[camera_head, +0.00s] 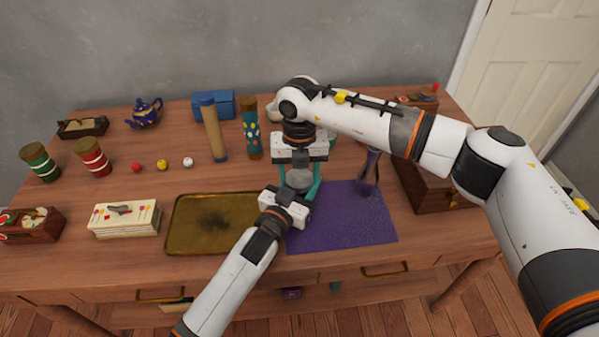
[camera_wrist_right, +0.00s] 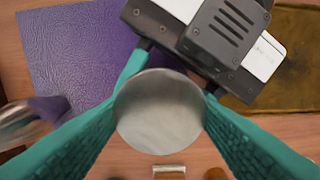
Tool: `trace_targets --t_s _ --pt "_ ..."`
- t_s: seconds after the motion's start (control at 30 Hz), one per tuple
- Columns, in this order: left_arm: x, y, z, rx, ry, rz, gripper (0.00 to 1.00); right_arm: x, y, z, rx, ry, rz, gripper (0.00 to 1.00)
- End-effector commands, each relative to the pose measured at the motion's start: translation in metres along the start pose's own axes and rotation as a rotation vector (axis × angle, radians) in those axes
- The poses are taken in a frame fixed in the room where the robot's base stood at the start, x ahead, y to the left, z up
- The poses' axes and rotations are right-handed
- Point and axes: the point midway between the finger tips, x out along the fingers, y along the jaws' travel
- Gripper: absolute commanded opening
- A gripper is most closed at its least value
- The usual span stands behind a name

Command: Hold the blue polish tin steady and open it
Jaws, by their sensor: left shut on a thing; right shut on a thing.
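The polish tin (camera_head: 298,180) is between my two grippers above the left edge of the purple mat. Only its grey metal round lid shows; no blue side is visible. In the right wrist view the lid (camera_wrist_right: 158,112) is seen from above, flanked by the teal fingers of both grippers. My right gripper (camera_head: 299,169) points down and is shut on the lid region. My left gripper (camera_head: 298,189) reaches in from the front and is shut on the tin from the near side. Whether the lid is apart from the body is hidden.
The purple mat (camera_head: 345,222) lies right of the grippers, the brass tray (camera_head: 205,222) left. A dark purple and silver object (camera_head: 369,172) stands by the mat's back right. A wooden box (camera_head: 425,190) is at right. Tubes (camera_head: 213,130), jars (camera_head: 92,157) and a teapot (camera_head: 146,113) stand behind.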

Motion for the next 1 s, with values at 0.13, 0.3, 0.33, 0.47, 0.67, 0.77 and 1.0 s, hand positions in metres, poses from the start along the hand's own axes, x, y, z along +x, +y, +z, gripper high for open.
trace_targets --t_s 0.13,0.3,0.33,0.47,0.67,0.77,1.0 --pt "-0.0001 -0.0003 -0.0005 0.0 0.001 0.0 0.0 -0.0008 -0.0002 -0.0001 -0.224 0.001 -0.001 0.28" --pt "-0.0001 -0.0003 -0.0005 0.0 0.001 0.0 0.0 -0.0007 -0.0003 -0.0001 -0.334 0.001 0.0 0.28" --pt "-0.0001 -0.0003 -0.0004 0.0 0.001 0.0 0.0 -0.0007 -0.0003 -0.0001 -0.34 0.001 0.0 0.28" --pt "-0.0001 -0.0003 -0.0004 0.0 0.001 0.0 0.0 -0.0007 -0.0003 -0.0001 -0.342 0.001 -0.001 0.28" --pt "-0.0001 -0.0002 -0.0004 0.0 0.001 0.0 0.0 -0.0008 -0.0003 -0.0001 -0.34 0.001 -0.001 0.69" --pt "0.0 -0.0003 -0.0004 0.0 0.001 0.0 0.0 -0.0006 -0.0005 0.0001 -0.339 0.0 -0.001 0.77" --pt "0.0001 -0.0008 -0.0003 0.0 0.001 -0.001 0.0 -0.0022 -0.002 0.0009 -0.341 0.0 -0.004 0.77"
